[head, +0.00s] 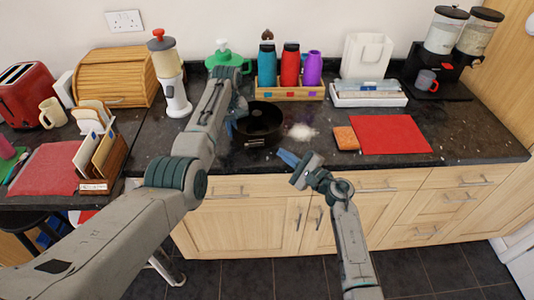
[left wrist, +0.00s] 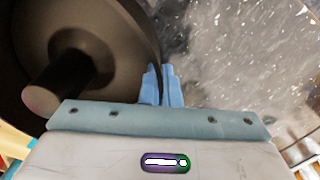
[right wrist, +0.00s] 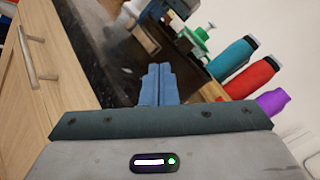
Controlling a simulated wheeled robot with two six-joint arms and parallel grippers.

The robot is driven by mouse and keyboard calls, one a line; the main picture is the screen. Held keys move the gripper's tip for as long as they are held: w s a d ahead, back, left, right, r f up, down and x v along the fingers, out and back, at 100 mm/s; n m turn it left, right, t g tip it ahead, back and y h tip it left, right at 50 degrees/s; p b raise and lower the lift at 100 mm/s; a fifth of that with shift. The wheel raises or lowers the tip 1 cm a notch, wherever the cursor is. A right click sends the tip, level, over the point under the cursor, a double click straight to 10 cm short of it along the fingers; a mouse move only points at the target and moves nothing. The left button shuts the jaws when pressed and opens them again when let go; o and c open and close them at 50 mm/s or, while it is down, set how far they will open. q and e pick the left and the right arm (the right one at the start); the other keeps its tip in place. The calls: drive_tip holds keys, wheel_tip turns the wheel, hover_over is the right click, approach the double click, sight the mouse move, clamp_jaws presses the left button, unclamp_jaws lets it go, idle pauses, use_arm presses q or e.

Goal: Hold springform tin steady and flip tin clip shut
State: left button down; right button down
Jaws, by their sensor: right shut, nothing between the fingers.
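The dark round springform tin (head: 262,128) stands on the counter near its front edge. In the left wrist view its dark curved body (left wrist: 120,30) fills the left side, with a dark cylindrical part inside it. My left gripper (head: 233,125) is at the tin's left side. Its fingers (left wrist: 162,85) are close together with the tin's rim between them. My right gripper (head: 286,157) is shut and empty in front of the counter edge, right of and below the tin. It shows in the right wrist view (right wrist: 158,83).
An orange block (head: 346,138) and a red mat (head: 390,134) are further right. A wooden crate (head: 290,93) with bottles stands behind. Cupboard fronts (head: 240,225) are below the counter edge.

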drive_tip(key=shift+d, duration=1.85)
use_arm(q)
drive_tip(key=c, duration=1.6)
unclamp_jaws()
